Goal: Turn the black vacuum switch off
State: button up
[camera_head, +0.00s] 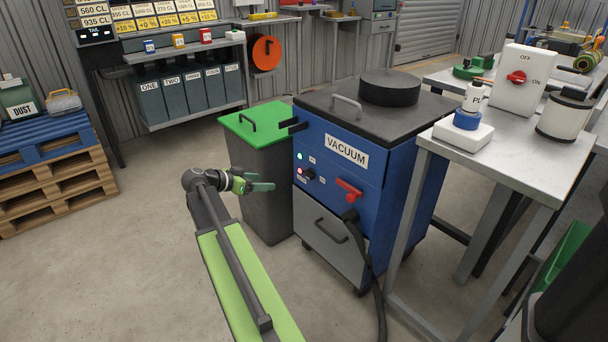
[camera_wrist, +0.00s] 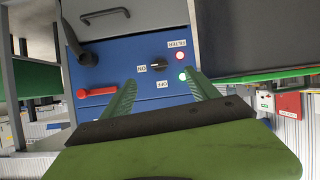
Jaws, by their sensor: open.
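The black vacuum switch (camera_head: 308,174) is a small knob on the blue front of the vacuum (camera_head: 400,150). In the wrist view the switch (camera_wrist: 159,63) shows beyond my fingertips, between their lines, with its handle lying roughly sideways. An ON label (camera_wrist: 142,68) is beside it, and an OFF label (camera_wrist: 162,84) is on another side. A green light (camera_wrist: 182,76) and a red light (camera_wrist: 180,56) glow near it. My gripper (camera_head: 264,183) is open and empty, left of the panel in the head view. In the wrist view my gripper (camera_wrist: 161,80) points at the panel, apart from the switch.
A red lever (camera_head: 349,188) and a black hose (camera_head: 370,255) are on the vacuum's front. A grey bin with a green lid (camera_head: 255,122) stands close on the left. A metal table (camera_head: 500,150) stands on the right. The floor in front is clear.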

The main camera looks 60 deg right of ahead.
aim_at(306, 174)
jog(key=shift+m+h, duration=0.4)
jog(key=shift+m, duration=0.2)
jog(key=b+x, duration=0.2)
jog(key=x, duration=0.4)
jog(key=r+b+x, duration=0.1)
jog(key=b+x, duration=0.1)
jog(key=x, duration=0.4)
jog(key=s+r+b+x, duration=0.1)
jog(key=b+x, duration=0.1)
jog(key=x, duration=0.4)
jog(key=shift+d+f, duration=0.1)
jog(key=shift+d, duration=0.3)
jog(key=shift+s+d+f+b, duration=0.1)
jog(key=shift+s+d+b, duration=0.1)
jog(key=shift+d+b, duration=0.25)
jog(key=c, duration=1.4)
jog(key=shift+o, duration=0.2)
